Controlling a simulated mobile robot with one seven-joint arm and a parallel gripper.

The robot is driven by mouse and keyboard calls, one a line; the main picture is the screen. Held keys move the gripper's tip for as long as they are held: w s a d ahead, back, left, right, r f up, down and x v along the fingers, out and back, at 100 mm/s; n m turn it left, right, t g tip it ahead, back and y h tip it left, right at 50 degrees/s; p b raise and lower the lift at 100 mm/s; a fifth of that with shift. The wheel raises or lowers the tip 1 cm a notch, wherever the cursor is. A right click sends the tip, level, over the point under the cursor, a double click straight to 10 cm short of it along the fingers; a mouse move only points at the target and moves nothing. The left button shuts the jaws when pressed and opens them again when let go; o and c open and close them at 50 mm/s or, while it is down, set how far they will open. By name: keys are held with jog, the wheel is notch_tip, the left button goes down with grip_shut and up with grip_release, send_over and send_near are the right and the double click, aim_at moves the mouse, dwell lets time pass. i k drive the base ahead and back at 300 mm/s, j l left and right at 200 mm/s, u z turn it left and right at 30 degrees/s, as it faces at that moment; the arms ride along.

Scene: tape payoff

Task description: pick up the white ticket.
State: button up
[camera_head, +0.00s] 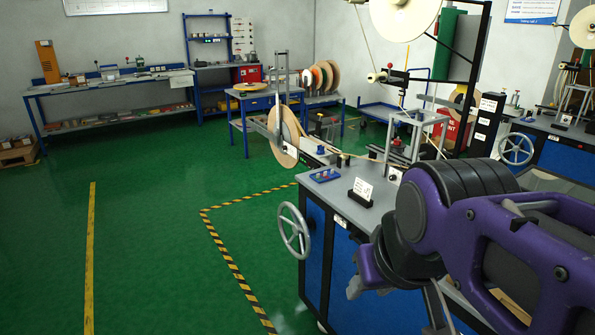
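A small white ticket (363,189) with dark print stands tilted in a black holder (360,199) on the grey top of the blue bench (345,206), near its front left edge. My purple and dark grey arm fills the lower right, to the right of the ticket and apart from it in the picture. Grey metal parts show below the arm, but I cannot tell whether they are my gripper's fingers. The arm hides part of the bench. Nothing is seen touching the ticket.
A blue tray with coloured buttons (325,175) lies left of the ticket. A handwheel (294,231) sticks out of the bench's left side. A reel frame (405,135) stands behind. The green floor (145,240) to the left is clear.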

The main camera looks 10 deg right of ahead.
aim_at(363, 188)
jog(key=i+j+z, duration=0.3)
jog(key=z, duration=0.15)
jog(key=i+j+z, duration=0.6)
jog(key=j+z, duration=0.25)
jog(key=j, duration=0.15)
